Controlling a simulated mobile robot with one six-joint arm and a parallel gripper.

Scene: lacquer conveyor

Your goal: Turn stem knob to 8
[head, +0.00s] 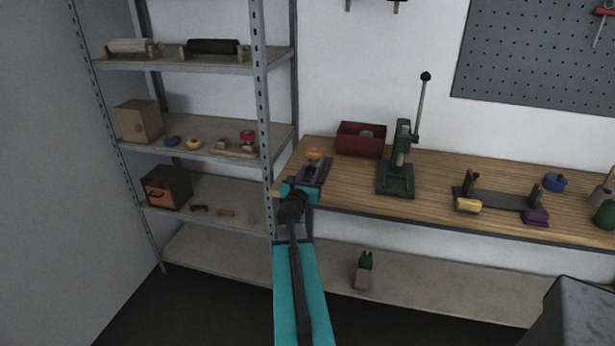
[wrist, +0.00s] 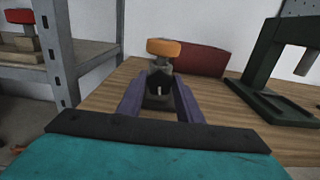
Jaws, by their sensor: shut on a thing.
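A small grey fitting with an orange round cap (head: 314,153) stands at the left end of the workbench. In the wrist view the orange cap (wrist: 164,47) sits on top, and a dark stem knob (wrist: 158,97) with a short pale mark pointing roughly upright faces me below it. My gripper (head: 314,170) reaches in from the front. In the wrist view its two purple fingers (wrist: 159,98) flank the dark knob on its left and right and are shut on it. Any scale numbers around the knob are hidden or too small to read.
A red bin (head: 361,139) stands behind the fitting, and a green lever press (head: 397,170) stands to the right. A metal shelf rack (head: 262,90) with several objects is close on the left. The bench (head: 345,180) is bare between fitting and press.

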